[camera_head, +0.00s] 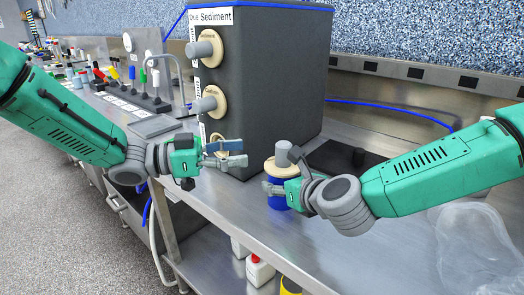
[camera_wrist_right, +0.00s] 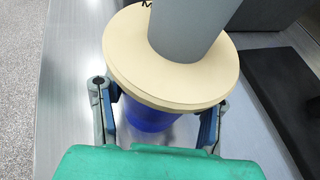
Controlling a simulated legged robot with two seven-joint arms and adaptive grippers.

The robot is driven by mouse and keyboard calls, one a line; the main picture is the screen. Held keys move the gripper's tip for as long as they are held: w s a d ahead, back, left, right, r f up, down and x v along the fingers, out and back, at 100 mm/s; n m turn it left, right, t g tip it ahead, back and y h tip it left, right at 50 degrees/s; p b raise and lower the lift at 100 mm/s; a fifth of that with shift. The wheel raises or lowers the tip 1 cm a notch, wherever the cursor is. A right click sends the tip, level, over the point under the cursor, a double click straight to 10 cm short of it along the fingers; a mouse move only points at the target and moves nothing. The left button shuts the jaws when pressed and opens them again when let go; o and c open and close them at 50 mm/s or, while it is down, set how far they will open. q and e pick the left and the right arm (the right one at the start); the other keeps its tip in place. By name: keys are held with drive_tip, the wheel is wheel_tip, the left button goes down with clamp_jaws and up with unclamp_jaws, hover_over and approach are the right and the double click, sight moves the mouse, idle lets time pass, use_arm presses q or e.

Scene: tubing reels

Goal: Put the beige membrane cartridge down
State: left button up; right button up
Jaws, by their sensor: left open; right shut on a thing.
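The beige membrane cartridge (camera_head: 277,199) has a beige disc top, a grey knob and a blue body. My right gripper (camera_head: 272,188) is shut on its blue body, and the cartridge is upright over the steel counter. In the right wrist view, the beige disc (camera_wrist_right: 128,62) sits above the two fingers of my right gripper (camera_wrist_right: 160,118). I cannot tell whether its base touches the counter. My left gripper (camera_head: 240,153) is open and empty, in front of the dark box's lower corner and left of the cartridge.
A black mat (camera_head: 342,158) lies right of the cartridge. The steel counter (camera_head: 235,200) is clear in front. Clear plastic (camera_head: 475,245) lies at right. Bottles stand on the lower shelf.

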use_arm(q)
drive_tip(key=v, duration=0.2)
drive_tip(key=shift+a, duration=0.35)
use_arm(e)
drive_tip(key=o, duration=1.2)
use_arm(q)
drive_tip(key=shift+s, duration=0.1)
use_arm(e)
drive_tip(key=shift+o, duration=0.2)
